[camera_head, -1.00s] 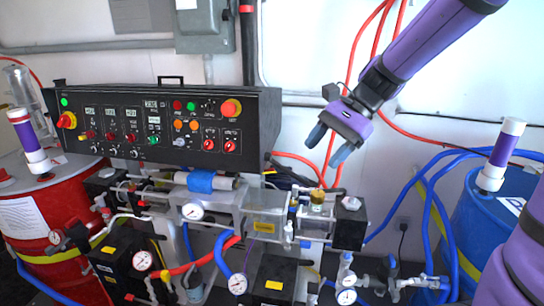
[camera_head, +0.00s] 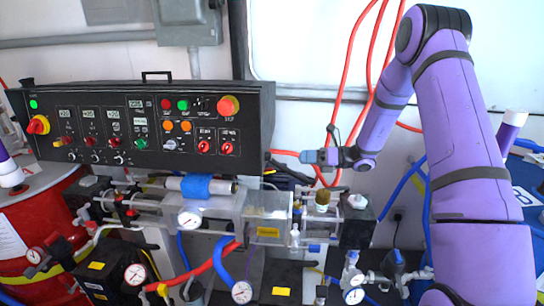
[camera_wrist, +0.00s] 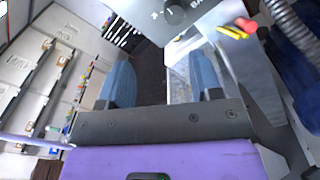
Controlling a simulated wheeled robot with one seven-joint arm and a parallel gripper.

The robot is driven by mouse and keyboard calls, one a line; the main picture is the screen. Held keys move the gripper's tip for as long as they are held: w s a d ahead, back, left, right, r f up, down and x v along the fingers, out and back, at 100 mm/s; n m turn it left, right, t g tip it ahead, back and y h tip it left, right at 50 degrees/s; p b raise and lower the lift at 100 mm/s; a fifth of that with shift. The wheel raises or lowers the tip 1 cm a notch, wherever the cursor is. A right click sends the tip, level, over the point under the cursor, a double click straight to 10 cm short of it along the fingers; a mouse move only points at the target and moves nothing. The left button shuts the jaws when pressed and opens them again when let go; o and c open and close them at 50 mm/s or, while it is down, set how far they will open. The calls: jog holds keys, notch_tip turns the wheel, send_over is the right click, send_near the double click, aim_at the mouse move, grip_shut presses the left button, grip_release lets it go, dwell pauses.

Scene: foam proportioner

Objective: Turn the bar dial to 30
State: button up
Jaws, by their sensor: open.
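The black control panel (camera_head: 150,122) stands at the left in the head view. Its lower row has small black knobs, a silver-grey knob (camera_head: 170,145) and two red knobs, the left one (camera_head: 203,147) and the right one (camera_head: 227,148). The labels are too small to read, so I cannot tell which is the bar dial. My gripper (camera_head: 308,156) is right of the panel, apart from it, with its blue fingers pointing left. In the wrist view my gripper (camera_wrist: 163,80) is open, with nothing between its fingers.
A large red button (camera_head: 229,105) sits at the panel's upper right. Below are a clear-sided pump block (camera_head: 268,212), gauges and hoses. Red hoses (camera_head: 345,90) hang behind my arm. A red drum (camera_head: 45,215) stands at left.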

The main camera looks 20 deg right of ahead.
aim_at(268, 157)
jog(key=w+a+f+m+t, duration=0.1)
jog(key=w+a, duration=0.4)
jog(key=a, duration=0.4)
jog(key=shift+w+f, duration=0.15)
jog(key=shift+f, duration=0.1)
jog(key=c, duration=0.9)
